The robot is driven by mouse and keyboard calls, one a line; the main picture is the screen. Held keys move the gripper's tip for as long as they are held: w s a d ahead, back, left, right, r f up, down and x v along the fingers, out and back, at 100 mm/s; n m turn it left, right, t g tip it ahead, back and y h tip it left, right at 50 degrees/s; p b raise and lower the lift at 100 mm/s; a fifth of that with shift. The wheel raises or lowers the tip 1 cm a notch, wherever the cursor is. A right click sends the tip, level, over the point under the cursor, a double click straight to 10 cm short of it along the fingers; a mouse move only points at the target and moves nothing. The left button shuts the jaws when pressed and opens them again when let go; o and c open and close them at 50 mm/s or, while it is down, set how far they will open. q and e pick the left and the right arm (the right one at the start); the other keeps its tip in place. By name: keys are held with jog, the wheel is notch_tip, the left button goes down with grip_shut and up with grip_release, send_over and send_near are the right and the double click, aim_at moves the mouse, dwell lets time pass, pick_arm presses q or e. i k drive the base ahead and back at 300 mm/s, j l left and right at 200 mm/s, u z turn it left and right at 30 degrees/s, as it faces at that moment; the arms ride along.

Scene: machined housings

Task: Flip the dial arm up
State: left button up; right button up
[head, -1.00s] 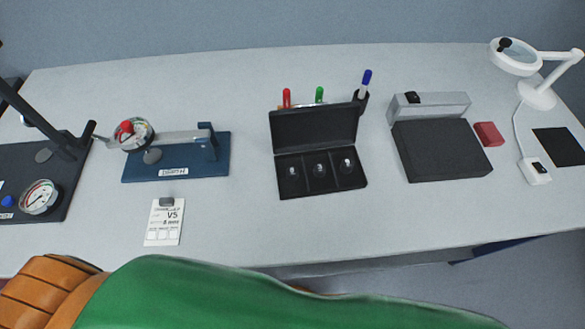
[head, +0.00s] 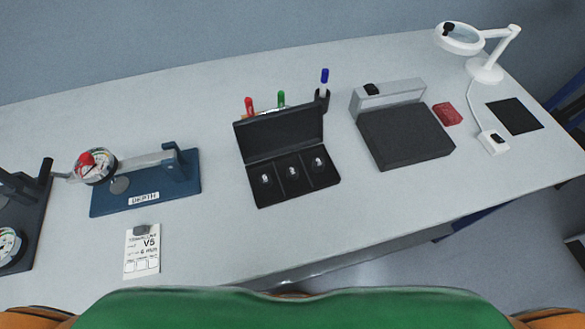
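The depth gauge stand has a blue base (head: 110,203) with a white DEPTH label, at the left of the table in the head view. A grey dial arm (head: 140,162) reaches left from the blue post (head: 178,160) and lies roughly level above the base. At its left end is a round dial (head: 102,170) with a red knob (head: 87,158). A grey round pad (head: 120,185) sits below the arm, beside the dial. Neither of my grippers is in view.
A second gauge stand (head: 28,215) is cut by the left edge. An open black case (head: 285,140), pens, a dark block (head: 405,135), a red block (head: 447,114) and a magnifier lamp (head: 485,70) stand rightward. The front middle is clear.

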aim_at(108, 166)
jog(key=u, duration=1.7)
jog(key=k+j, duration=0.1)
jog(key=j, duration=0.4)
jog(key=k+j, duration=0.1)
jog(key=j, duration=0.45)
jog(key=k+j, duration=0.1)
jog(key=j, duration=0.4)
jog(key=z, duration=0.05)
